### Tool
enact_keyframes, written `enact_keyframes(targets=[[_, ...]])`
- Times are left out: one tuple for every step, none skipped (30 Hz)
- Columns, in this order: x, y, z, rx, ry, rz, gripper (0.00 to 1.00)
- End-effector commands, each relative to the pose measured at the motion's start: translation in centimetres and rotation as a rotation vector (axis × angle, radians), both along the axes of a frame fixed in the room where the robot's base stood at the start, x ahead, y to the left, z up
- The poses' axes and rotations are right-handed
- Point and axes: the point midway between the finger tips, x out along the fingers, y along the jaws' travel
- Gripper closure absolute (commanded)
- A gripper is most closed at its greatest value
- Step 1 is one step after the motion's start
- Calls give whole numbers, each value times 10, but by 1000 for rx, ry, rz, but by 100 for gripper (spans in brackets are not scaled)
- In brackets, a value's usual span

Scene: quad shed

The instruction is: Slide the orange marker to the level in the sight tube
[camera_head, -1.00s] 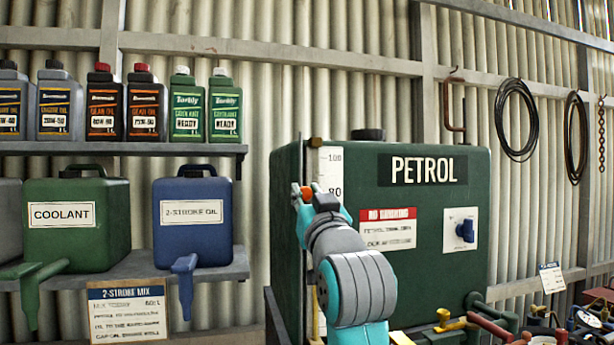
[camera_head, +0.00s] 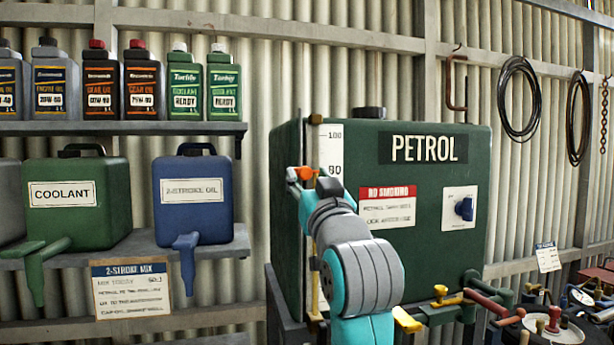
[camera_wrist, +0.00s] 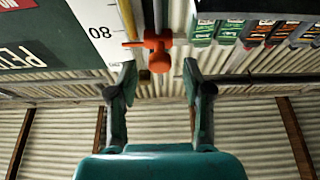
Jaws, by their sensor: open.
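The orange marker (camera_head: 304,173) sits near the 80 mark on the white scale (camera_head: 331,146), at the left edge of the green petrol tank (camera_head: 440,150). In the wrist view the marker (camera_wrist: 157,48) has a pointer toward the 80 and lies just beyond the fingertips, roughly centred between them. My gripper (camera_wrist: 160,70) is open and empty, with a finger on each side. In the head view my own wrist hides most of the fingers. A yellowish strip of the sight tube (camera_head: 315,280) shows below my arm; I cannot make out the liquid's top.
A shelf at left holds several bottles (camera_head: 140,85); below stand a green coolant can (camera_head: 75,235) and a blue 2-stroke can (camera_head: 192,235). Valves and pipes (camera_head: 480,305) crowd the lower right. A switch plate (camera_head: 460,225) is on the tank front.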

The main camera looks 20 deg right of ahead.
Motion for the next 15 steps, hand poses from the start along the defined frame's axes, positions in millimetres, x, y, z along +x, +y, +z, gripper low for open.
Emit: enact_keyframes(targets=[[-9, 0, -5, 0, 0, 0, 50], [-14, 0, -7, 0, 0, 0, 50], [-22, 0, -10, 0, -1, 1, 50], [-28, 0, -12, 0, 0, 1, 50], [-33, 0, -15, 0, 1, 1, 50], [-41, 0, -18, 0, 0, 1, 50], [-46, 0, -20, 0, 0, 1, 50], [-51, 0, -23, 0, 1, 1, 50], [-58, 0, -25, 0, 0, 0, 50], [-63, 0, -27, 0, 0, 0, 50], [-68, 0, -29, 0, 0, 0, 50], [-73, 0, -32, 0, 2, 0, 50], [-77, 0, -33, 0, 1, 0, 50], [-80, 0, -34, -1, 0, 0, 50], [-84, 0, -36, -1, 1, 0, 50]])
